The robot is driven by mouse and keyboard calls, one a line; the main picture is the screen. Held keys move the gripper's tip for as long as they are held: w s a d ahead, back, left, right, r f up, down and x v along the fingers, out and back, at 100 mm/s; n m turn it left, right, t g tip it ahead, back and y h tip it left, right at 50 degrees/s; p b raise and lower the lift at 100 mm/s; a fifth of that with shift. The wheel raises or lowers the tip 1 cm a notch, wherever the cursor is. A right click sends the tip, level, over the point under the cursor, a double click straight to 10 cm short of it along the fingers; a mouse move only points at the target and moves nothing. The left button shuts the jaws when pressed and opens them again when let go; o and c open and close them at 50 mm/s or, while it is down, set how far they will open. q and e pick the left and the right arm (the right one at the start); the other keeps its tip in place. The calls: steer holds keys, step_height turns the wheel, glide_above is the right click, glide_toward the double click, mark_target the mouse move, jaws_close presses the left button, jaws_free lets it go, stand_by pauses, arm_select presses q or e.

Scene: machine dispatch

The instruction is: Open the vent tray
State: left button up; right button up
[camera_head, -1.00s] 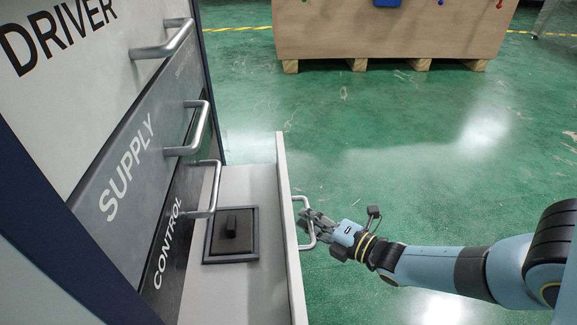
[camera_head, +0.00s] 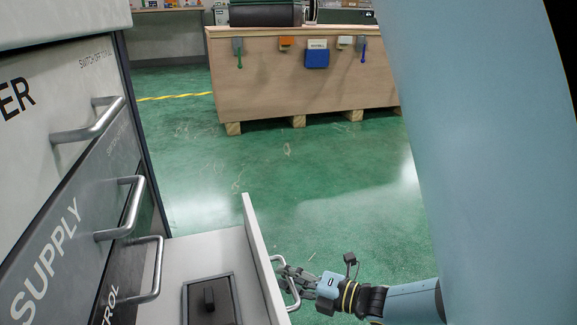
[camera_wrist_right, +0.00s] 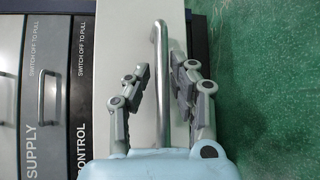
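The pale tray (camera_head: 262,262) below the CONTROL panel, which I take as the vent tray though no label on it shows, is pulled out from the cabinet. A dark square plate with a black knob (camera_head: 209,299) sits inside it. My right gripper (camera_head: 284,278) is at the tray's silver handle (camera_head: 292,290). In the right wrist view the handle (camera_wrist_right: 160,85) runs between the two fingers of the gripper (camera_wrist_right: 160,80), with visible gaps on both sides. My left gripper is not in view.
The cabinet's SUPPLY drawer (camera_head: 75,240) and the drawer above it are shut, with protruding silver handles (camera_head: 130,205). A wooden crate (camera_head: 300,85) stands on pallet feet at the back. Green floor between is clear. My own blue arm link covers the right side.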

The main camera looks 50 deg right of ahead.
steer(key=shift+o, duration=0.9)
steer(key=shift+f, duration=0.1)
steer(key=shift+s, duration=0.3)
steer(key=s+d+r, duration=0.1)
steer(key=s, duration=1)
steer(key=shift+d+r, duration=0.25)
steer(key=shift+r, duration=0.15)
steer(key=shift+s, duration=0.1)
